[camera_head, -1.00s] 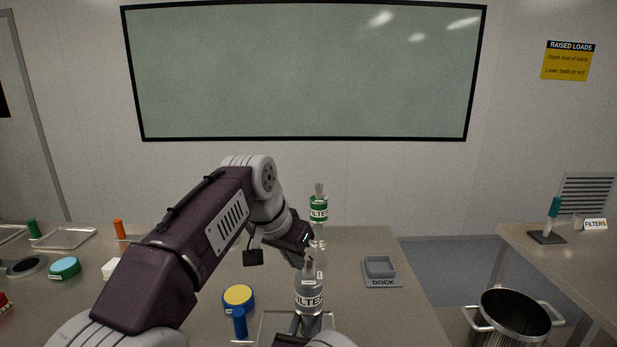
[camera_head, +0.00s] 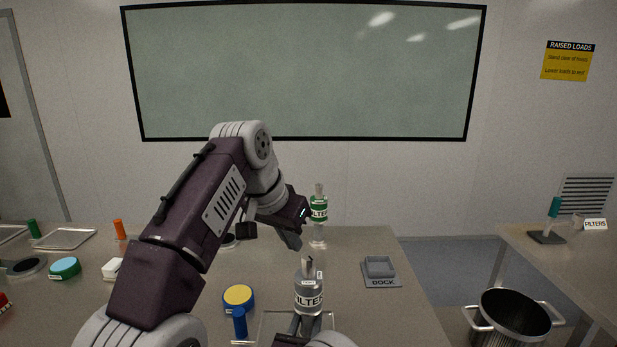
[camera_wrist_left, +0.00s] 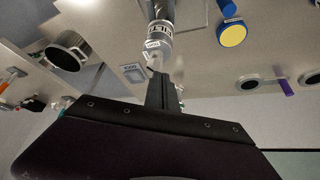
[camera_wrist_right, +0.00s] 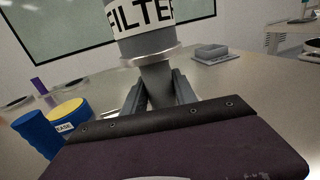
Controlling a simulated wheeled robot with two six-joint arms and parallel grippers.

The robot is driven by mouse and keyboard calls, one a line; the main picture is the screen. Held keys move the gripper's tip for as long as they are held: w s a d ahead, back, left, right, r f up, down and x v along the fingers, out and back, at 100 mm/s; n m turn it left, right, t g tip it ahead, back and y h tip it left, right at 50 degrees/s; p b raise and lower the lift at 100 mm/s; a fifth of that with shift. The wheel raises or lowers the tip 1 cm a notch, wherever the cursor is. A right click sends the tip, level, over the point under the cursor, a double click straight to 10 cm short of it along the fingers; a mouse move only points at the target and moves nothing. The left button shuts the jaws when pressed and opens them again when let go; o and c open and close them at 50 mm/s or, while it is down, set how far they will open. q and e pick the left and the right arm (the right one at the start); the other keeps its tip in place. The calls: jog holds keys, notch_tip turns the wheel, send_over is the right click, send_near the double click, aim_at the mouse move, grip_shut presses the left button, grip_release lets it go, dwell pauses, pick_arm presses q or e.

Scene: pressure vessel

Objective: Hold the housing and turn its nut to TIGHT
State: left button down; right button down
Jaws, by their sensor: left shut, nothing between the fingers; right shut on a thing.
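The grey housing (camera_head: 308,298) with a white FILTER label stands upright near the table's front. Its small top piece, apparently the nut (camera_head: 308,268), bears a pale mark; its setting is too small to read. My left gripper (camera_head: 294,241) is shut and empty, above and slightly left of the nut and apart from it. In the left wrist view its fingers (camera_wrist_left: 163,90) point toward the housing top (camera_wrist_left: 158,44). My right gripper (camera_wrist_right: 160,92) is shut on the lower stem of the housing (camera_wrist_right: 143,38). The lower part of this grip is cut off in the head view.
A green-labelled FILTER bottle (camera_head: 319,208) stands behind the housing. A grey dock (camera_head: 380,269) is at right, with clear table between. A yellow-topped blue jar (camera_head: 238,298) and blue cylinder (camera_head: 240,323) stand at left. A metal pot (camera_head: 513,315) is beyond the right edge.

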pick_arm(q)
jog(key=shift+r, duration=0.6)
pick_arm(e)
jog(key=c, duration=0.9)
grip_release()
jog(key=v, duration=1.1)
jog(key=shift+a, duration=0.1)
jog(key=shift+s, duration=0.5)
